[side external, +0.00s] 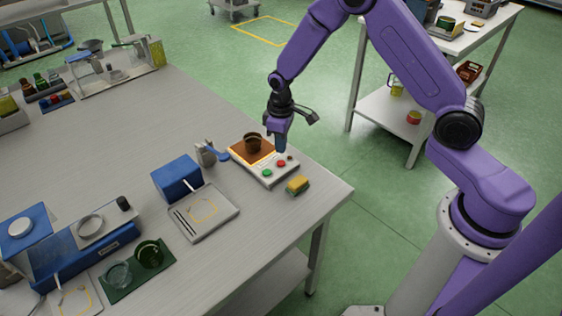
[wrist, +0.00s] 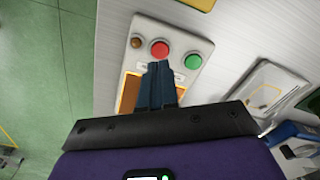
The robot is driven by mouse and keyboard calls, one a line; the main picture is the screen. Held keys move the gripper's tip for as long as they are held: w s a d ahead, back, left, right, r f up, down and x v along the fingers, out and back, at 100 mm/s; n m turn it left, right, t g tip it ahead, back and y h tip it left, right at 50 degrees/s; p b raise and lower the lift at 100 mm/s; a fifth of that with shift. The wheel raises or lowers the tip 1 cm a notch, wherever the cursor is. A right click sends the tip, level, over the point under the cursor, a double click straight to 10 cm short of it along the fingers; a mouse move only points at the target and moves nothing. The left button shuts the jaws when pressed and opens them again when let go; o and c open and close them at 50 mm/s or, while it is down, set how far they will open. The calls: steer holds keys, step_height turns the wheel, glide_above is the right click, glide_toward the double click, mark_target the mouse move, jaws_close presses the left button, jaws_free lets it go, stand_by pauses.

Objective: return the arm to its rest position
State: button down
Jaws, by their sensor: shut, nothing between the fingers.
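My gripper (side external: 281,148) is shut and empty, with its fingers pointing down over the button end of a small white control box (side external: 266,178) near the table's right corner. In the wrist view the closed fingers (wrist: 158,68) overlap the near edge of the red button (wrist: 160,49); I cannot tell whether they touch it. A green button (wrist: 193,62) and a small brown knob (wrist: 135,43) sit on either side.
A yellow sponge (side external: 298,185) lies right of the box. A blue block (side external: 177,177), a grey tray (side external: 205,212) and a small grey bottle (side external: 205,153) stand to the left. A white shelf table (side external: 440,130) stands behind my arm. Open floor lies beyond the table edge.

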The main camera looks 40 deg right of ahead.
steer(key=shift+r, duration=0.7)
steer(key=shift+s+a+r, duration=0.2)
steer(key=shift+s+r, duration=0.05)
steer(key=shift+r, duration=0.1)
steer(key=s+a+r+n, duration=0.3)
steer(key=s+a+r, duration=0.2)
steer(key=s+r, duration=0.65)
steer(key=s+d+r+n, duration=0.1)
steer(key=s+d+r, duration=0.1)
steer(key=s, duration=0.8)
steer(key=s+d+r+n, duration=0.2)
steer(key=s+d, duration=0.1)
steer(key=s, duration=0.8)
steer(key=shift+r, duration=0.35)
steer(key=shift+d, duration=0.1)
